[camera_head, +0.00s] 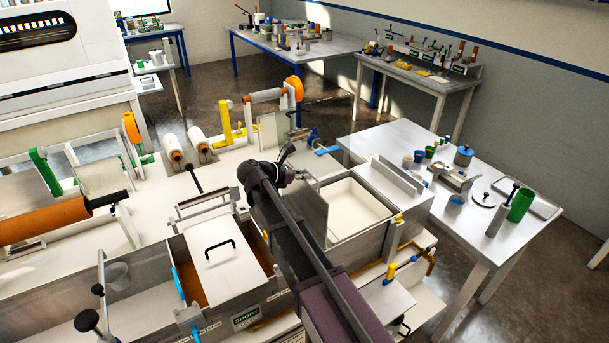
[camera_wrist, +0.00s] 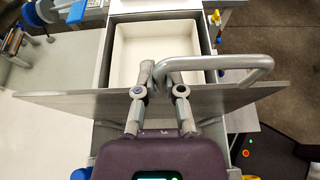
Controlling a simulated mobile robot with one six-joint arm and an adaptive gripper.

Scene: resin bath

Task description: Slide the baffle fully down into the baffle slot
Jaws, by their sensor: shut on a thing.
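The baffle is a flat grey metal panel (camera_wrist: 225,97) with a bent tubular handle (camera_wrist: 230,63) along its top edge. My gripper (camera_wrist: 161,75) is shut on the left part of this handle in the wrist view. In the head view the baffle (camera_head: 309,212) stands roughly upright at the left side of the open bath with the white interior (camera_head: 352,207). My gripper (camera_head: 293,174) is at its top, partly hidden by my wrist. The baffle slot cannot be made out. The baffle's lower edge is hidden, so I cannot tell how deep it sits.
A white lid with a black handle (camera_head: 222,262) covers part of the trough to the left. A side table (camera_head: 400,135) with cups and tools stands to the right. Rollers (camera_head: 172,148) and a yellow bracket (camera_head: 224,125) stand behind. A yellow-handled valve (camera_head: 391,272) is at the bath's front.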

